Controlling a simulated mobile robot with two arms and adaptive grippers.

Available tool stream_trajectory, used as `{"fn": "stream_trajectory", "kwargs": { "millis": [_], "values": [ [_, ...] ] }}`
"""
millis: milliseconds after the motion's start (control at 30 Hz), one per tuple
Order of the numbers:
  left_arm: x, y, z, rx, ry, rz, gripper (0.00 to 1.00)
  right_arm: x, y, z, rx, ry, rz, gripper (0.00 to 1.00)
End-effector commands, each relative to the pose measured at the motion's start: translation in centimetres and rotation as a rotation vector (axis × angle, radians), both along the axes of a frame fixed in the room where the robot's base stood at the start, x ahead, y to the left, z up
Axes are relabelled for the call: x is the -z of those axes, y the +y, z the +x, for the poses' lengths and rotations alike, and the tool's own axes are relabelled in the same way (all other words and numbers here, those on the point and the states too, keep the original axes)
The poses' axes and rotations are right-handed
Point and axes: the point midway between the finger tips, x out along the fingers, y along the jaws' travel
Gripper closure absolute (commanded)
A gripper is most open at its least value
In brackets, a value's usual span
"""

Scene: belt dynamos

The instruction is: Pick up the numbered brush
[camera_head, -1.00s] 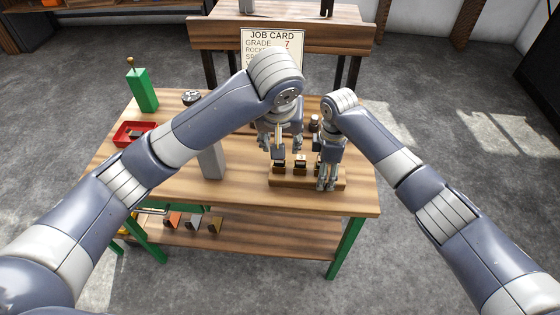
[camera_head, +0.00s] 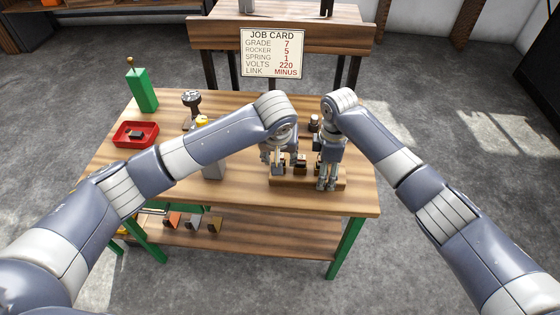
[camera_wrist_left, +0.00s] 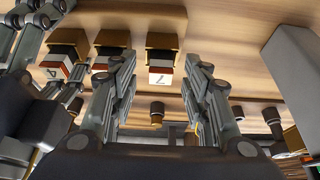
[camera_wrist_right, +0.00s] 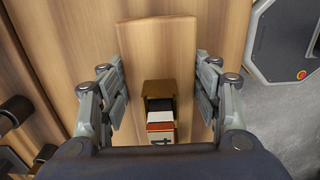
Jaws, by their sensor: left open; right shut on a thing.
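The brush numbered 7 (camera_wrist_left: 160,72) has a brown top and a white and red label. It stands at the left end of the wooden rack (camera_head: 304,182), beside a middle brush (camera_wrist_left: 112,42) and a brush marked 4 (camera_wrist_right: 160,126). My left gripper (camera_wrist_left: 160,88) is open, with a finger on either side of the 7 brush; I cannot tell whether they touch it. In the head view my left gripper (camera_head: 278,165) is partly hidden by its own wrist. My right gripper (camera_head: 327,182) is shut on the wooden rack near its right end, seen between the fingers in the right wrist view (camera_wrist_right: 160,60).
A grey block (camera_head: 213,167) stands left of the rack. A red tray (camera_head: 135,146) and a green block (camera_head: 142,92) are at the table's left. The job card (camera_head: 272,53) behind reads GRADE 7. Several coloured pieces (camera_head: 193,223) lie on the lower shelf.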

Motion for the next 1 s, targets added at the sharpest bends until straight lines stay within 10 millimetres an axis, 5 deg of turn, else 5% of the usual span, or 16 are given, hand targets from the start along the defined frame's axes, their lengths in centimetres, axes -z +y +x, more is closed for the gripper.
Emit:
{"fn": "stream_trajectory", "kwargs": {
  "millis": [167, 367, 733, 1000],
  "values": [
    [0.1, 0.0, 0.0, 0.001, 0.000, 0.000, 0.57, 0.2, -0.3, 0.1, 0.003, -0.001, -0.006, 0.80],
    [0.0, 0.0, 0.0, 0.001, 0.000, 0.000, 1.00, 0.2, -0.3, 0.0, 0.003, -0.001, -0.006, 0.80],
    [-0.4, -0.1, 0.0, 0.001, -0.001, -0.001, 1.00, 0.2, -0.3, 0.0, 0.003, 0.000, -0.006, 0.80],
    [-5.1, -0.1, 0.0, 0.001, -0.003, -0.003, 1.00, 0.2, -0.3, 0.0, 0.003, 0.000, -0.005, 0.80]
  ]
}}
